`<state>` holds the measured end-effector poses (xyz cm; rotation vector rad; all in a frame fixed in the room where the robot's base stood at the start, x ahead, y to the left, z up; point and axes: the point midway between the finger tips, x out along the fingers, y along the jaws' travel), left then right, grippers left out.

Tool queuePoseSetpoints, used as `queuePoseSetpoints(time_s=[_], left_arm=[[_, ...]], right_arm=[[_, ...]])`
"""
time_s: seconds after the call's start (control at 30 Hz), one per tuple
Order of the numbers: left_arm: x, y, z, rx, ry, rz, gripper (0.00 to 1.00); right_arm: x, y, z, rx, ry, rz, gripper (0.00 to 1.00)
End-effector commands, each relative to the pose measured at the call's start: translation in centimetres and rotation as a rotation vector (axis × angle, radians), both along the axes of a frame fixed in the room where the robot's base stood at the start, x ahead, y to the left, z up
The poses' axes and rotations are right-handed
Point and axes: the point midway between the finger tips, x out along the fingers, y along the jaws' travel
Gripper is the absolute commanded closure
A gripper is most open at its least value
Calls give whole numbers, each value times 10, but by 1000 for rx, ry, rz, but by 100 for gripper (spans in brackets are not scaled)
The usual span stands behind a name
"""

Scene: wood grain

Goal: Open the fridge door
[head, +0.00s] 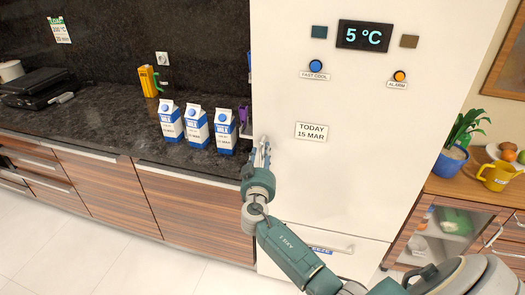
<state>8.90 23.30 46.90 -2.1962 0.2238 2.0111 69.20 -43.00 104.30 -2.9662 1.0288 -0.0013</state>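The fridge (355,180) is tall and white and fills the middle of the head view. Its door looks closed, flush with the front. A light handle piece (246,134) shows at the door's left edge. My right gripper (262,148) is at that left edge, close beside the handle, with its fingers pointing up. It hides part of the handle, and I cannot tell whether the fingers touch or grip it. The lower freezer door (320,246) has a horizontal handle, partly behind my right arm. My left gripper is not in view.
Several milk cartons, one of them here (224,131), stand on the dark counter (120,125) just left of the fridge edge. A wooden cabinet (480,195) with a plant and yellow mug (496,176) stands at the right. The floor (120,255) at lower left is clear.

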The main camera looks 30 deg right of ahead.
Motion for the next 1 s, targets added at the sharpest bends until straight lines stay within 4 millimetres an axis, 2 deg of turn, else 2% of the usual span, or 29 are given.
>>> queuePoseSetpoints(time_s=[0.37, 0.53, 1.0], left_arm=[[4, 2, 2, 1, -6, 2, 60], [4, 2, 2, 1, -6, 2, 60], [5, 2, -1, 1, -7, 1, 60]], right_arm=[[4, -4, 0, -1, 1, 0, 67], [4, -3, 0, 0, 1, 0, 100], [5, 3, -3, 3, 2, 27, 100]])
